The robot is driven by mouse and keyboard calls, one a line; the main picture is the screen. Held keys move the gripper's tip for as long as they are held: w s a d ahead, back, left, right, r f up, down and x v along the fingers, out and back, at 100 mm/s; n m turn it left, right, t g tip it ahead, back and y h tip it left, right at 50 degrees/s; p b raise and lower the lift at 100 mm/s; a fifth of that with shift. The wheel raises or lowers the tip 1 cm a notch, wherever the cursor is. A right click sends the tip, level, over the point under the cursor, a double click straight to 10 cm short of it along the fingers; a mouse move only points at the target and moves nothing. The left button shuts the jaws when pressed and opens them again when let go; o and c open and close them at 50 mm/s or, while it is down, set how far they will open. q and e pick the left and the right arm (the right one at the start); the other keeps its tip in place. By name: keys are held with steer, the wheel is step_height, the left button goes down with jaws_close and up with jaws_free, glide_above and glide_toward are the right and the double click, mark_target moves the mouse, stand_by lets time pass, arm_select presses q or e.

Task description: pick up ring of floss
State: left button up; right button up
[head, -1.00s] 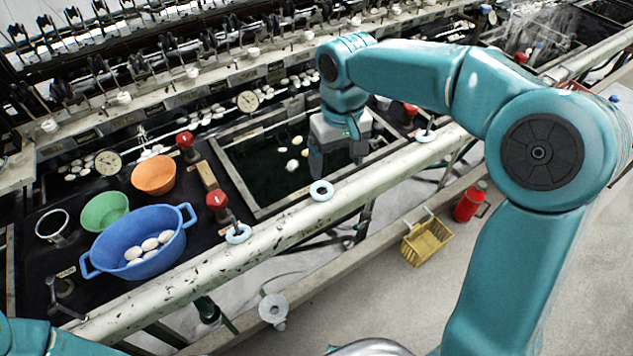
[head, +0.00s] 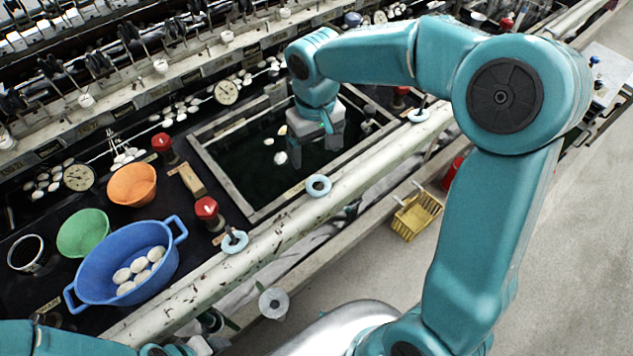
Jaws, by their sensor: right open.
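A small pale blue ring, which looks like the ring of floss (head: 318,186), lies on the worn white rail in front of the dark basin. Similar pale rings sit on the rail to the left (head: 234,241) and to the right (head: 419,115). My right gripper (head: 315,153) hangs with its fingers pointing down, open and empty. In the picture it is just above and behind the middle ring, over the basin, and does not touch it.
The dark basin (head: 245,215) holds a few floating cocoons. On the left stand a blue tub (head: 90,290) with cocoons, a green bowl (head: 84,233), an orange bowl (head: 132,184) and red-knobbed valves (head: 207,209).

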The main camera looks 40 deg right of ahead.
steer(key=shift+s+d+f, duration=0.1)
steer(key=shift+f, duration=2.4)
steer(key=shift+s+d+f, duration=0.1)
steer(key=shift+f, duration=2.35)
steer(key=shift+w, duration=0.1)
steer(key=c, duration=0.7)
